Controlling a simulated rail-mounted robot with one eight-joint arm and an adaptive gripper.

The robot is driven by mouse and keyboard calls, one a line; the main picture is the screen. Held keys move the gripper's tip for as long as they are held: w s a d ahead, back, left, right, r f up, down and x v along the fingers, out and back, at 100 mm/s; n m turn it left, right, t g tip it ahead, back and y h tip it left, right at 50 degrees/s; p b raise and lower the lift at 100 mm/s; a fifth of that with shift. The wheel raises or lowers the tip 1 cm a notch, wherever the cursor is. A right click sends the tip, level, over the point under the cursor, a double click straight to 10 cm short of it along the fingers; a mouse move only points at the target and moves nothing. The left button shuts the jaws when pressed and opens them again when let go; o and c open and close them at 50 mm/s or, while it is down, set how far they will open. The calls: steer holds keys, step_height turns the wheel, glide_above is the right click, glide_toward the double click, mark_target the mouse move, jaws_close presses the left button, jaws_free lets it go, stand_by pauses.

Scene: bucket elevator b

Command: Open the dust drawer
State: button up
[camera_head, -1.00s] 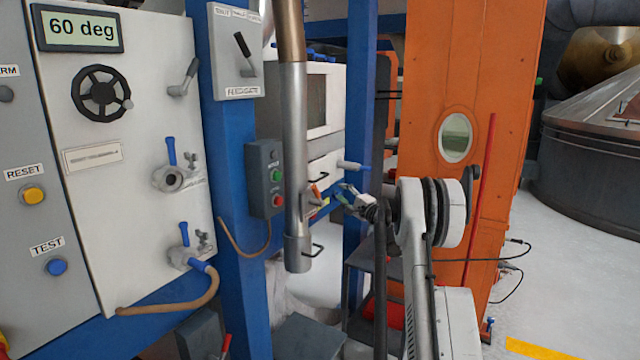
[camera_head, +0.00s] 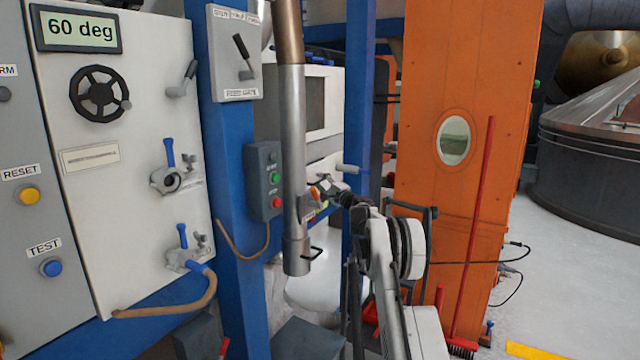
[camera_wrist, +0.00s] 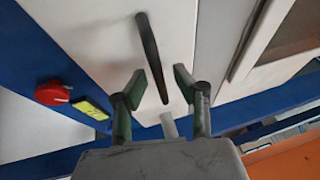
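A white panel front (camera_wrist: 95,28) with a dark bar handle (camera_wrist: 150,50) fills the upper middle of the wrist view; it looks like the dust drawer, but no label confirms this. My gripper (camera_wrist: 159,82) is open, with one finger on each side of the handle's lower part. I cannot tell whether either finger touches it. In the head view, my gripper (camera_head: 324,187) is small, just right of the metal pipe, in front of the white cabinet (camera_head: 328,165). The handle is not clear there.
A red knob (camera_wrist: 52,92) and yellow label (camera_wrist: 90,109) sit left of the handle. The vertical metal pipe (camera_head: 294,150) and blue post (camera_head: 357,110) stand close by my gripper. An orange housing (camera_head: 420,120) stands to the right, with a red broom (camera_head: 474,235) against it.

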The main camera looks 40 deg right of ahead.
steer(key=shift+w, duration=0.3)
jaws_close()
stand_by(0.3)
